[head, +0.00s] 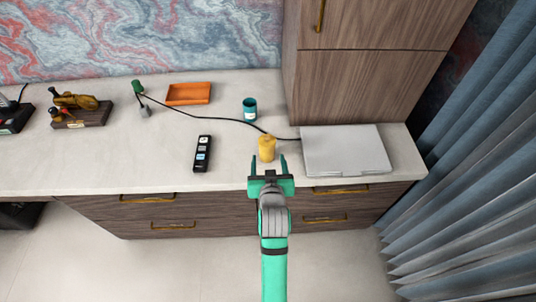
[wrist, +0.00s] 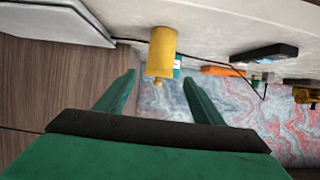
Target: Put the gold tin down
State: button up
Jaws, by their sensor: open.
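The gold tin (head: 267,148) stands upright on the pale desk top (head: 110,165) near its front edge, just left of the silver laptop. My gripper (head: 268,160) is open, with its green fingers pointing at the tin from the front. The tin is beyond the fingertips, and I see no contact. In the wrist view the gold tin (wrist: 161,52) shows upside down, ahead of the gap between the spread fingers (wrist: 158,85). Nothing is held.
A closed silver laptop (head: 345,150) lies right of the tin. A teal tin (head: 250,108) stands behind it, with a black cable (head: 205,118) nearby. A black remote (head: 203,153) lies left. An orange tray (head: 189,94) is farther back. Bare desk lies between remote and tin.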

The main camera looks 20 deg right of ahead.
jog(key=s+a+f+n+t+y, duration=0.1)
jog(key=s+a+f, duration=0.2)
jog(key=s+a, duration=0.35)
jog(key=s+a+f, duration=0.4)
jog(key=s, duration=0.6)
jog(key=s+a+r+n+y, duration=0.1)
jog(key=s+a+r, duration=0.1)
jog(key=s, duration=0.7)
jog(key=s+a+r+n+t+y, duration=0.1)
jog(key=s+a+r, duration=0.2)
jog(key=s, duration=0.7)
jog(key=shift+a+t+y, duration=0.3)
jog(key=shift+a, duration=0.35)
jog(key=shift+r, duration=0.1)
